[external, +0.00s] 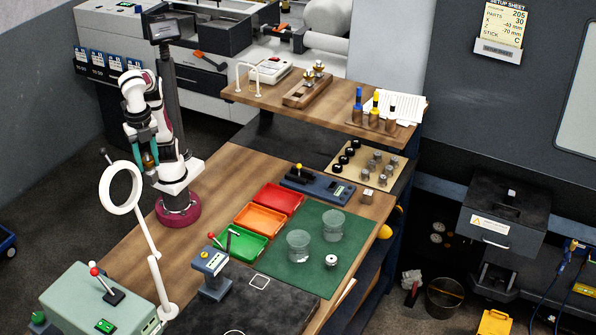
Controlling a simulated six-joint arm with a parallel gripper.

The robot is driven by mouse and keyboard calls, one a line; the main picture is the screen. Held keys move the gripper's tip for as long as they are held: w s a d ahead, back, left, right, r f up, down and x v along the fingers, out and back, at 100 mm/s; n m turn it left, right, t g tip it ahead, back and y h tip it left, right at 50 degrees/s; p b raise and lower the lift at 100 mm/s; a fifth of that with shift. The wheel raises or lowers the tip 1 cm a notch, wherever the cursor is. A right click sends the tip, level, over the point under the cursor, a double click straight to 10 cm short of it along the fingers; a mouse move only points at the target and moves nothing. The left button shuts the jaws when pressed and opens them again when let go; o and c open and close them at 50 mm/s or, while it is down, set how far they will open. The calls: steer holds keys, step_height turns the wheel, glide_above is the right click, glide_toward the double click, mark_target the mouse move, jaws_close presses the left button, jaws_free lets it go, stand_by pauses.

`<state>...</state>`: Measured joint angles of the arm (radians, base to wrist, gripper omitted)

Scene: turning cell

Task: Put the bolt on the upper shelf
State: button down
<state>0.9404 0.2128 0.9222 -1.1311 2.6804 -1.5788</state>
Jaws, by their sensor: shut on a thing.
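My gripper (149,158), with teal fingers, is at the left, folded close to my arm's base. It is shut on a small brass-brown thing (150,161), too small and partly hidden to tell clearly whether it is the bolt. I cannot make out a bolt anywhere else. The upper shelf (335,108) is a raised wooden board at the back of the bench, well to the right of my gripper and apart from it.
The shelf holds a wooden block with brass pieces (307,90), a white device (270,70), a tool rack (373,119) and papers (405,105). A white ring lamp (120,208) stands before my arm. Coloured trays (264,220) and clear cups (298,245) occupy the bench.

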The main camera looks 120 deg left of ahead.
steer(key=s+d+m, duration=0.1)
steer(key=s+d, duration=0.2)
steer(key=s, duration=0.3)
step_height(320, 180, down, 31)
steer(key=shift+w+a+f, duration=0.45)
steer(key=shift+w+f, duration=1.4)
steer(key=shift+w, duration=0.2)
steer(key=shift+w+a+f, duration=0.4)
steer(key=shift+w+f, duration=1.5)
steer(key=shift+w, duration=0.1)
steer(key=shift+w+a+f, duration=0.45)
steer(key=shift+w+f, duration=1.4)
steer(key=shift+w, duration=0.2)
steer(key=shift+f, duration=0.1)
steer(key=shift+c, duration=2.2)
jaws_free()
